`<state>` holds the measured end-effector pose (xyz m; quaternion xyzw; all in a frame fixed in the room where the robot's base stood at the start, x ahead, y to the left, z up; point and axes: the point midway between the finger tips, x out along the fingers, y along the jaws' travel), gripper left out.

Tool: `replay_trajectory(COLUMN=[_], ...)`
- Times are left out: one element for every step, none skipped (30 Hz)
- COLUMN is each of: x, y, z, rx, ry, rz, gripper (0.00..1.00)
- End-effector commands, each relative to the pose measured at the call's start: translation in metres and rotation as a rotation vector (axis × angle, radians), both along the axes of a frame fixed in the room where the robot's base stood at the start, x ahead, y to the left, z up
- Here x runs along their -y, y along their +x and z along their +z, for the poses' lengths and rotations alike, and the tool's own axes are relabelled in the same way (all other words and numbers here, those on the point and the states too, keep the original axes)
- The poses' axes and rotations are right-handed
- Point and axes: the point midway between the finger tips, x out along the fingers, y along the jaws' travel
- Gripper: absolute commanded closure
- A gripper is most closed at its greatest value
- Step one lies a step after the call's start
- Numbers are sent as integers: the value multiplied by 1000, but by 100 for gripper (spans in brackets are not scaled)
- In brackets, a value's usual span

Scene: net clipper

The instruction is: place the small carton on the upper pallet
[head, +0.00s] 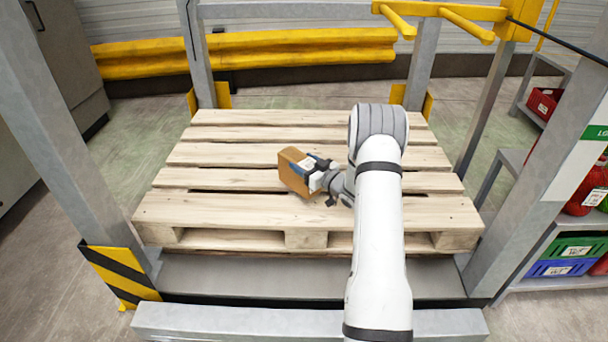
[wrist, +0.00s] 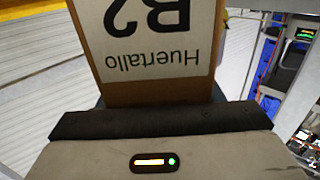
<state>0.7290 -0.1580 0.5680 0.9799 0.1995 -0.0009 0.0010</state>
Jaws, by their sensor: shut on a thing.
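The small carton (head: 294,172) is brown and sits at the tip of my arm, over the middle of the wooden pallet (head: 200,208). My gripper (head: 318,178) is shut on the carton from its right side. In the wrist view the carton (wrist: 205,87) fills the upper middle, with a white label reading "Huertallo" and "B2" upside down. I cannot tell whether the carton touches the pallet boards or hangs just above them. The fingertips are mostly hidden by the carton and the gripper body.
Grey posts (head: 70,130) stand at the pallet's corners. A yellow barrier (head: 250,48) runs behind, and a yellow bar frame (head: 440,12) hangs at the upper right. A shelf with green (head: 578,247) and blue bins (head: 562,268) stands at right. The pallet's boards are otherwise clear.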

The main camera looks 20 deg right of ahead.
Motion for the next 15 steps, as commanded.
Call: replay_trajectory(x=[2,3,4,4,4,5,5,5,5,6,6,6,6,6,6], y=[0,0,0,0,-1,-1,-1,-1,-1,-1,-1,-1,-1,-1,-1], z=[-2,-4,-9,-13,-18,-24,-28,-31,-34,-35,-36,-35,-34,-34,-34], rx=[5,5,4,4,3,3,3,4,4,4,5,6,6,6,6], ry=[0,0,0,1,1,1,1,1,1,0,0,-1,-1,-1,-1], rz=[-3,-4,-5,-6,-7,-8,-8,-8,-9,-9,-9,-9,-9,-9,-9], gripper=[100,100,100,100,100,100,100,100,100,100,100,100,100,100,100])
